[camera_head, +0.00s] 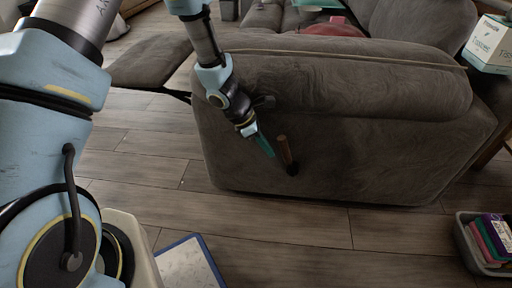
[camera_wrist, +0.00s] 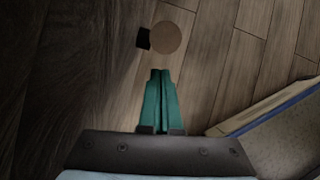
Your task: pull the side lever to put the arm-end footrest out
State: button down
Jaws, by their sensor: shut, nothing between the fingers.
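The grey sofa (camera_head: 350,110) stands with its broad side panel facing me. The side lever (camera_head: 284,150), a brown wooden handle on a dark mount, sticks out low on that panel. In the wrist view its round end (camera_wrist: 166,37) shows just beyond my fingertips, with the dark mount beside it. My gripper (camera_head: 270,153) has teal fingers pressed together and empty; it is just left of the lever in the head view. The fingers also show in the wrist view (camera_wrist: 160,73). A padded grey footrest (camera_head: 150,62) extends out at the sofa's left end on a dark bracket.
A tissue box (camera_head: 490,45) stands at the upper right. A grey bin of colourful items (camera_head: 468,258) is on the floor at the lower right. A blue-edged board (camera_head: 188,265) lies near my base. The wood floor before the sofa is otherwise clear.

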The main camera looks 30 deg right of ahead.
aim_at(280, 141)
jog(key=shift+s+d+r, duration=0.2)
jog(key=shift+s+d, duration=0.1)
jog(key=shift+d, duration=0.25)
jog(key=shift+s+d+r+p, duration=0.1)
jog(key=shift+r+p, duration=0.05)
jog(key=shift+p, duration=0.2)
jog(key=shift+s+d+r+p, duration=0.1)
jog(key=shift+d+p, duration=0.1)
jog(key=shift+p, duration=0.4)
jog(key=shift+s+d+r+t+y+p, duration=0.2)
jog(key=shift+s+t+y+p, duration=0.1)
jog(key=shift+p, duration=0.55)
jog(key=d+r+p, duration=0.1)
jog(key=p, duration=0.3)
jog(key=shift+s+t+y+p, duration=0.3)
jog(key=shift+s+y, duration=0.05)
jog(key=shift+y, duration=0.05)
jog(key=s+d+y+p, duration=0.1)
jog(key=p, duration=0.4)
jog(key=shift+r+t+p, duration=0.35)
jog(key=shift+r+t, duration=0.05)
jog(key=p, duration=0.2)
jog(key=s+d+p, duration=0.1)
jog(key=p, duration=0.2)
jog(key=shift+d+f+t+y+p, duration=0.15)
jog(key=shift+d+t+y+p, duration=0.15)
jog(key=shift+y, duration=0.1)
jog(key=shift+s+d+f+p, duration=0.2)
jog(key=shift+s+d+p, duration=0.85)
jog(key=shift+d, duration=0.15)
